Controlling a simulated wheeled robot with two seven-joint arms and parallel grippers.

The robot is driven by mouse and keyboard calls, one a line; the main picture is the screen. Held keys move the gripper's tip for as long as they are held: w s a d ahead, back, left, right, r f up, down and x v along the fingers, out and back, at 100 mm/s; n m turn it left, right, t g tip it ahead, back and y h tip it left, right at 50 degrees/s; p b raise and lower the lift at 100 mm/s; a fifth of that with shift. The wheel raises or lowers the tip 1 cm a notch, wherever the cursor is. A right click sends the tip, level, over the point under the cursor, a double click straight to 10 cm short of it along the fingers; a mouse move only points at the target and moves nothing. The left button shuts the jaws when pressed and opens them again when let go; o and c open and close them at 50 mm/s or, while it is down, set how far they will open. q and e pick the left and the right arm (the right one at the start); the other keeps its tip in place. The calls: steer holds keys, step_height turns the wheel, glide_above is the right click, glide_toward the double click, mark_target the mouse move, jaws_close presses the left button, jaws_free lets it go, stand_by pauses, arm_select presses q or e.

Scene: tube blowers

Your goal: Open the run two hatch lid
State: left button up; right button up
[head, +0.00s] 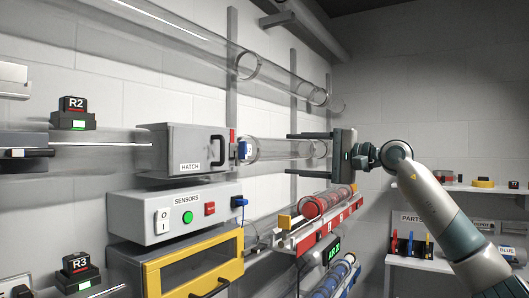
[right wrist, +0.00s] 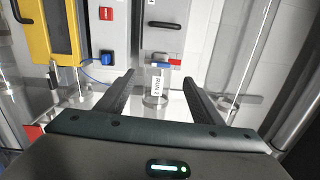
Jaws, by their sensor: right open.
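The grey hatch box (head: 185,148), labelled HATCH, is on the wall left of the middle in the head view. Its black handle (head: 218,150) is on the front near the right end, and the lid looks shut. The handle also shows in the right wrist view (right wrist: 165,25). A tag reading RUN 2 (right wrist: 157,84) is on the clear tube at the box's end. My right gripper (head: 297,154) is open and empty, right of the box and clear of the handle. Its fingers appear on either side of the clear tube (head: 275,149) in the picture. My left gripper is not visible.
A SENSORS box (head: 175,217) with a switch and buttons is below the hatch box. A yellow-framed box (head: 195,268) is under that. A red rack (head: 318,225) sits below my right gripper. Shelves (head: 420,262) with parts stand at the right.

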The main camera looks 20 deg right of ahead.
steer(key=a+f+m+t+y, duration=0.2)
steer(key=a+f+m+y, duration=0.3)
steer(key=a+f+m, duration=0.75)
steer(key=s+d+f+m+t+h, duration=0.25)
steer(key=f+m+h, duration=0.55)
steer(key=f+m, duration=0.75)
steer(key=s+d+f+m+t+h, duration=0.15)
steer(key=s+f+m+h, duration=0.25)
steer(key=f+m+h, duration=0.85)
steer(key=s+f+m+g+y, duration=0.1)
steer(key=s+f+m+g, duration=0.35)
steer(key=f, duration=0.75)
steer(key=s+f+m+g+y, duration=0.1)
steer(key=s+f+m+g, duration=0.1)
steer(key=s+f+m, duration=0.8)
steer(key=s+a+f+m+g+y, duration=0.3)
steer(key=s+f+g, duration=0.6)
steer(key=s+f, duration=1.3)
steer(key=s+a+f+m, duration=0.1)
steer(key=s+f, duration=0.1)
steer(key=f, duration=0.9)
steer(key=s+a+f, duration=0.2)
steer(key=s+f, duration=0.1)
steer(key=f, duration=0.8)
steer(key=s+f, duration=0.9)
steer(key=f, duration=0.5)
steer(key=shift+s+d+f, duration=0.15)
steer(key=shift+d+f, duration=0.1)
steer(key=shift+f, duration=0.15)
